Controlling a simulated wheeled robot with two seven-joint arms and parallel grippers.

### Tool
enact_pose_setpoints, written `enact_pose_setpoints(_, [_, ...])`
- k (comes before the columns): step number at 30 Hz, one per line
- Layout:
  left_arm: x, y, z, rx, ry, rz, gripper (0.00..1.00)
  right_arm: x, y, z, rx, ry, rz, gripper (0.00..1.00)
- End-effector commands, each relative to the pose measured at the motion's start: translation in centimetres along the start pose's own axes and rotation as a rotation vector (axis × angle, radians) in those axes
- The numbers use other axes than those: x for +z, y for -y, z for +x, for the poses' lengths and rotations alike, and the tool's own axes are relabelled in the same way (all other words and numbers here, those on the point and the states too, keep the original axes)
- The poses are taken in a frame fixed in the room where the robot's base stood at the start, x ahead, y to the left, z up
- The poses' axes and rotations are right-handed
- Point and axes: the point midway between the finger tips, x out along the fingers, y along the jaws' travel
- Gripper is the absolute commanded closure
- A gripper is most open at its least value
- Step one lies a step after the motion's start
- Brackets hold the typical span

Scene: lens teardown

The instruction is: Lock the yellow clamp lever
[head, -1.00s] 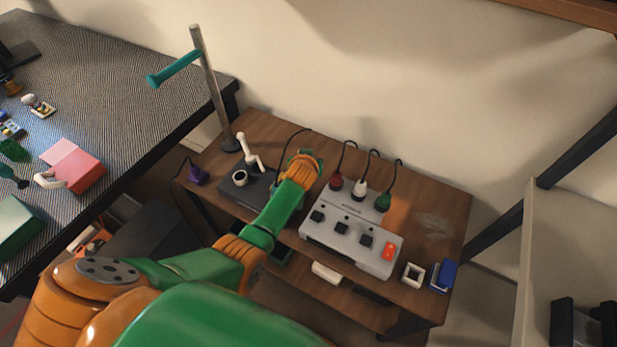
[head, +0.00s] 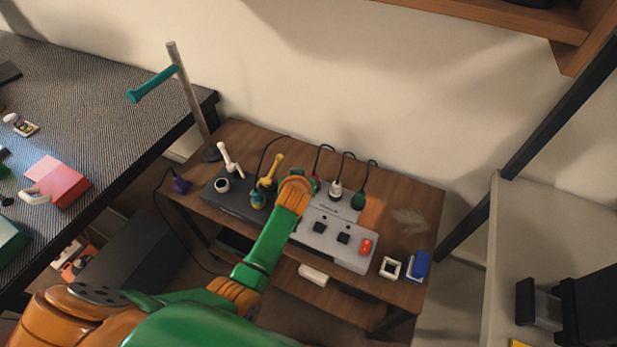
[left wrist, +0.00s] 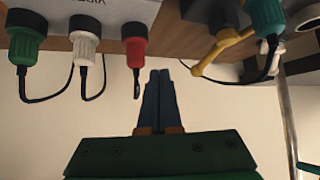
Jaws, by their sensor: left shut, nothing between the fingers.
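The yellow clamp lever (head: 271,171) stands tilted up beside a teal plug (head: 258,198) on a dark box, left of my left forearm. In the left wrist view the yellow lever (left wrist: 222,62) lies to the right of my fingers, with the teal plug (left wrist: 266,18) beside it. My right gripper is not in view.
A white lever (head: 228,158) stands left of the yellow one on the dark box (head: 236,204). A grey switch box (head: 345,243), with white (head: 336,190) and green (head: 358,200) plugs behind it, lies right of my arm. Cables loop behind.

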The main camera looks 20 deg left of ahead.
Motion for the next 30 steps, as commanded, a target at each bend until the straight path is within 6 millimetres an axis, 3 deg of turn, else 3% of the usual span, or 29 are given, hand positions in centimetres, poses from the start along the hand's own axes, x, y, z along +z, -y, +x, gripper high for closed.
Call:
enact_pose_setpoints(3, [-0.3,-0.9,-2.1,0.002,0.0,-0.003,1.0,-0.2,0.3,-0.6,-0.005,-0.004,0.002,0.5])
enact_pose_setpoints(9, [-0.4,-1.8,-3.9,0.001,-0.001,0.0,1.0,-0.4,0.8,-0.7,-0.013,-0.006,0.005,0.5])
enact_pose_setpoints(24, [-0.2,-1.8,-4.1,-0.001,0.003,0.001,1.0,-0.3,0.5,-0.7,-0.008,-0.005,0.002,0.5])
enact_pose_setpoints(26, [0.6,-1.1,-4.3,-0.005,0.022,0.007,1.0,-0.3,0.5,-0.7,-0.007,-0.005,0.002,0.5])
enact_pose_setpoints(30, [5.5,2.1,-6.5,-0.01,0.142,0.063,1.0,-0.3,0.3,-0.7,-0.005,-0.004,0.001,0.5])
